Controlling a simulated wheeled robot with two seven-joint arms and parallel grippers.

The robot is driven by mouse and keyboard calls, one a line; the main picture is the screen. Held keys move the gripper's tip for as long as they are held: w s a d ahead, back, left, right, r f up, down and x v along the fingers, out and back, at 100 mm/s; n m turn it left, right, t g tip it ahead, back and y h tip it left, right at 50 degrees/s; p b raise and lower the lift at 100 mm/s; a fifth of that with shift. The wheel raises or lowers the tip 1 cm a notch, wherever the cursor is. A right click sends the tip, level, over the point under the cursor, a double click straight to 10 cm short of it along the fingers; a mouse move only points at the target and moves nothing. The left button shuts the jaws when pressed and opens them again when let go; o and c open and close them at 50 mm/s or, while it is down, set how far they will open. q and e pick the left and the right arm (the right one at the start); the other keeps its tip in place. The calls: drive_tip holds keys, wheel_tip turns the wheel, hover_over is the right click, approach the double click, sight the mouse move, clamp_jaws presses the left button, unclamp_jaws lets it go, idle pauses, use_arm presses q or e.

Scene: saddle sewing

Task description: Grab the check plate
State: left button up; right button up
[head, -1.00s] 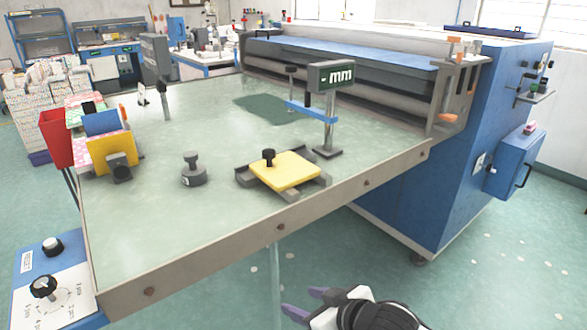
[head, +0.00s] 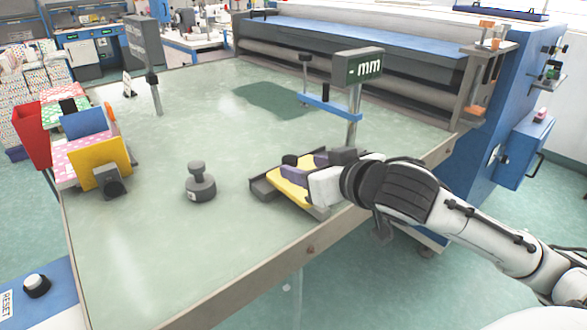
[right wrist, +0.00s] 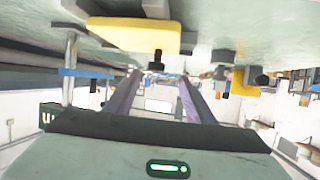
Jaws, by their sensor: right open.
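The check plate, a yellow square plate (head: 288,193) with a black knob (head: 289,160), sits in a dark grey holder (head: 262,188) near the table's front edge. My right gripper (head: 308,166) is over the plate, its two purple fingers apart and empty, with the knob just beyond the fingertips. In the right wrist view the picture is upside down; the yellow plate (right wrist: 125,36) and knob (right wrist: 158,58) lie ahead, the knob in line with the gap between the open fingers (right wrist: 160,80). My gripper hides the plate's right part. My left gripper is not in view.
A gauge with an "mm" display (head: 357,67) and blue arm stands right behind the plate. A grey knobbed weight (head: 200,184) stands to the left. Colored sheets in a rack (head: 98,160) are at the far left. The table's middle is clear.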

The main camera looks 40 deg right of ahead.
sight(294, 163)
drive_tip(key=shift+x, duration=0.8)
drive_tip(key=shift+w+d+f, duration=0.15)
drive_tip(key=shift+w+f, duration=0.1)
drive_tip(key=shift+w, duration=0.4)
drive_tip(key=shift+w+f, duration=0.2)
drive_tip(key=shift+w, duration=0.05)
drive_tip(key=x, duration=0.3)
drive_tip(key=p+x, duration=0.1)
drive_tip(key=x, duration=0.1)
drive_tip(key=shift+d, duration=0.35)
drive_tip(key=shift+w+f, duration=0.1)
drive_tip(key=c, duration=1)
clamp_jaws()
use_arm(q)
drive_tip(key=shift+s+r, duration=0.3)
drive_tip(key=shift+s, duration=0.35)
